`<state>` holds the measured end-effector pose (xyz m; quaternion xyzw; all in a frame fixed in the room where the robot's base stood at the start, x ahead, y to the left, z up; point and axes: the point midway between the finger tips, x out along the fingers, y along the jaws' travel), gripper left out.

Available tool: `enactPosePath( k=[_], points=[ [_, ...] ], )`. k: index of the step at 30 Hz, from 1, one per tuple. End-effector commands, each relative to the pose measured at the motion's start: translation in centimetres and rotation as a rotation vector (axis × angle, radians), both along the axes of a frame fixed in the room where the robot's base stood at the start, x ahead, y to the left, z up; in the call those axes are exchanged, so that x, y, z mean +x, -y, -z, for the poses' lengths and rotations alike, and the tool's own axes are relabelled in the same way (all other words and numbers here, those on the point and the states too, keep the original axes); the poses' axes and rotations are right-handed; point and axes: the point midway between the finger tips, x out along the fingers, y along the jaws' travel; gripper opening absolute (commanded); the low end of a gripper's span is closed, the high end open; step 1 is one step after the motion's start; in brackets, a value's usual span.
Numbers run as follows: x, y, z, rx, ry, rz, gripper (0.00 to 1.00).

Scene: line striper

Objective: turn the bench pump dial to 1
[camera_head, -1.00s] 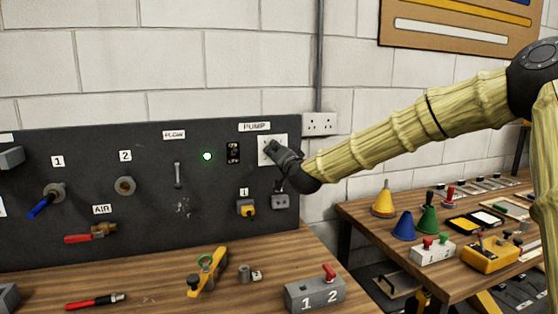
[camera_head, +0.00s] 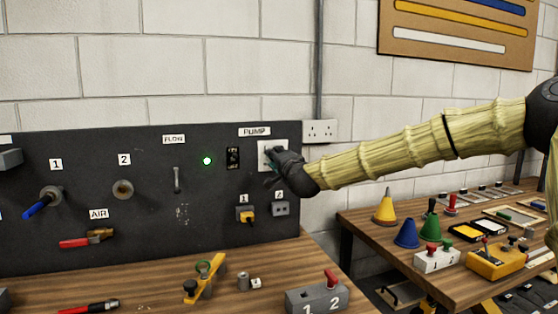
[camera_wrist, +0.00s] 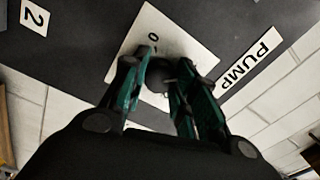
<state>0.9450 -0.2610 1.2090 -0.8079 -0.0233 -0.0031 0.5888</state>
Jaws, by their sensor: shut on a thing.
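The pump dial plate is a white square (camera_head: 265,148) under the PUMP label (camera_head: 254,132) at the right end of the dark panel. In the wrist view the plate (camera_wrist: 178,35) shows a "0" mark near the dial. The dark round dial knob (camera_wrist: 158,76) sits between the fingers. My gripper (camera_wrist: 160,80) is shut on it, with one green-lined finger on each side. In the head view my gripper (camera_head: 274,162) covers most of the dial, so its pointer and the 1 mark cannot be made out.
Left of the dial are a black switch (camera_head: 233,157), a lit green lamp (camera_head: 207,161) and a lever (camera_head: 177,180). Below it are two sockets, one with a yellow plug (camera_head: 246,214). A grey switch box (camera_head: 317,297) stands on the bench.

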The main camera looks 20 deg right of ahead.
Motion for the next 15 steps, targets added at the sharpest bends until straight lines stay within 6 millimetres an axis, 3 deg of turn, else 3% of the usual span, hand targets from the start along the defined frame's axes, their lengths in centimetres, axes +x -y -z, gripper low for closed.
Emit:
enactPosePath(
  k=[7,8,9,11,15],
  points=[
    [-0.04,0.01,0.51,0.000,-0.008,-0.001,0.05],
    [-0.04,0.01,0.51,-0.001,-0.008,-0.001,0.32],
    [-0.04,0.02,0.51,-0.001,-0.008,-0.001,0.39],
    [-0.03,0.01,0.45,-0.001,-0.006,0.000,0.50],
    [0.00,-0.05,0.29,-0.001,-0.003,-0.001,0.51]
  ],
)
